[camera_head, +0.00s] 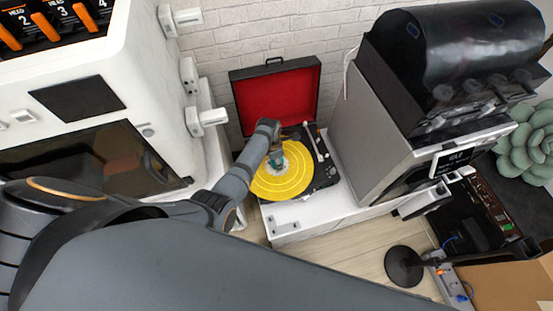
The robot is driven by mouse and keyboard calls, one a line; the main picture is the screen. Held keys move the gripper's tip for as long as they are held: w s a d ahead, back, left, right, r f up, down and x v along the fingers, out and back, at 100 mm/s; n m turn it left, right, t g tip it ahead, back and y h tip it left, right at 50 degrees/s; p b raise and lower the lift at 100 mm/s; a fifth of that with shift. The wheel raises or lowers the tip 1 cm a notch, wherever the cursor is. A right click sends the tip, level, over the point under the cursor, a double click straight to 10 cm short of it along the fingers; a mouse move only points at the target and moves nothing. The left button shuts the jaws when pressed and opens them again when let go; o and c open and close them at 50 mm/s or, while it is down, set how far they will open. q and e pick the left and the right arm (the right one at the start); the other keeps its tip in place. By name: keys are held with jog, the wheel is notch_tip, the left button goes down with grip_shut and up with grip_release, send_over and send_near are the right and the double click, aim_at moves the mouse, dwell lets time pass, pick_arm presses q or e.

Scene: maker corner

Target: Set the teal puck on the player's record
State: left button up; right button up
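The player (327,172) is an open case with a red-lined lid and a yellow record (290,185) on its deck. My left arm reaches in from the lower left, and its gripper (275,158) points down over the record's pale centre. A small teal puck (277,162) shows between the fingertips, which look closed on it. The gripper hides part of the puck, and I cannot tell whether the puck touches the record. My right gripper is not in view.
The tonearm (314,142) lies along the record's right side. A white machine (165,60) stands close on the left, and a grey and black machine (380,110) stands on the right. The white counter (310,215) is mostly clear in front of the player.

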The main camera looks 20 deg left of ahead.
pick_arm(q)
jog(key=shift+f+b, duration=0.45)
jog(key=shift+f, duration=0.1)
dwell(0.4)
jog(key=o, duration=1)
jog(key=r+p, duration=0.3)
jog(key=p, duration=0.1)
jog(key=r+p, duration=0.4)
jog(key=a+r+p, duration=0.1)
jog(key=r+p, duration=0.3)
jog(key=shift+s+p, duration=0.3)
jog(key=shift+s, duration=0.1)
jog(key=shift+f, duration=0.1)
